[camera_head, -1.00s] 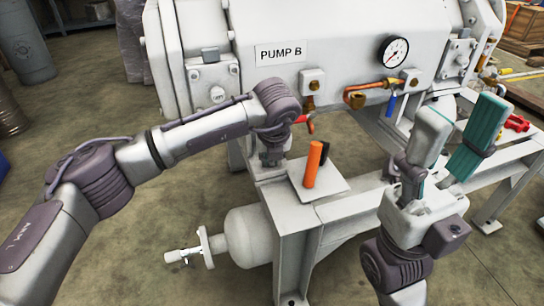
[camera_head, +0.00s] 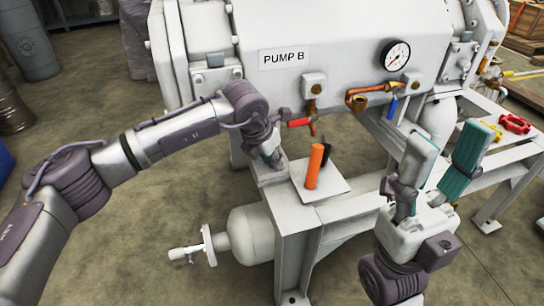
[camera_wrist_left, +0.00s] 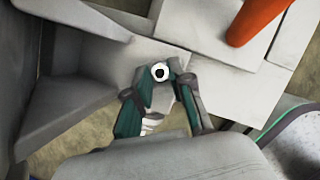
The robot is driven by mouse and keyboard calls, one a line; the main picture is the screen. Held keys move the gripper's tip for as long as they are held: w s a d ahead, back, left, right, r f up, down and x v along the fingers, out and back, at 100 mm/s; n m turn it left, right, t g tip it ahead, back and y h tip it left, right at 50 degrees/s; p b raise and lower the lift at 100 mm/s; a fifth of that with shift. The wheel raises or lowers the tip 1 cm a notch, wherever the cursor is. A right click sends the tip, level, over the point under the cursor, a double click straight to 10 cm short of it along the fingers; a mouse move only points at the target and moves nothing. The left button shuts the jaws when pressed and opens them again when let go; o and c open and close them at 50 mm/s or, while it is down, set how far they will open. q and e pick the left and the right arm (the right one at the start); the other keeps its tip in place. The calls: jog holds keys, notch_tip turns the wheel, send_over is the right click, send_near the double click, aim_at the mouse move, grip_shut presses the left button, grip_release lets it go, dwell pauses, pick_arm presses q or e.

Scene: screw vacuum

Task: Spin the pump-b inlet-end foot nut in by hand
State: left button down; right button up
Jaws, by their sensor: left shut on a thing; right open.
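The pump-b body (camera_head: 330,40), a large white casing labelled PUMP B, stands on a white frame. My left gripper (camera_head: 274,160) reaches down beside the foot at the frame's left end. In the left wrist view its fingers (camera_wrist_left: 160,95) are shut around a small round nut (camera_wrist_left: 160,72), which shows as a pale ring with a dark centre. The nut sits at the flat foot plate. In the head view the nut is hidden by the gripper. My right gripper (camera_head: 445,160) is open and empty, raised at the right, with its teal finger pads apart.
An upright orange-handled tool (camera_head: 315,165) stands on a small white plate (camera_head: 335,188) just right of the left gripper; its orange part (camera_wrist_left: 255,18) shows in the left wrist view. A copper pipe (camera_head: 375,95), a gauge (camera_head: 397,55) and a red-handled valve (camera_head: 300,122) are close above. Red parts (camera_head: 514,124) lie at the right.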

pick_arm(q)
jog(key=shift+m, duration=0.3)
jog(key=c, duration=1)
grip_release()
jog(key=v, duration=1.2)
jog(key=shift+a, duration=0.1)
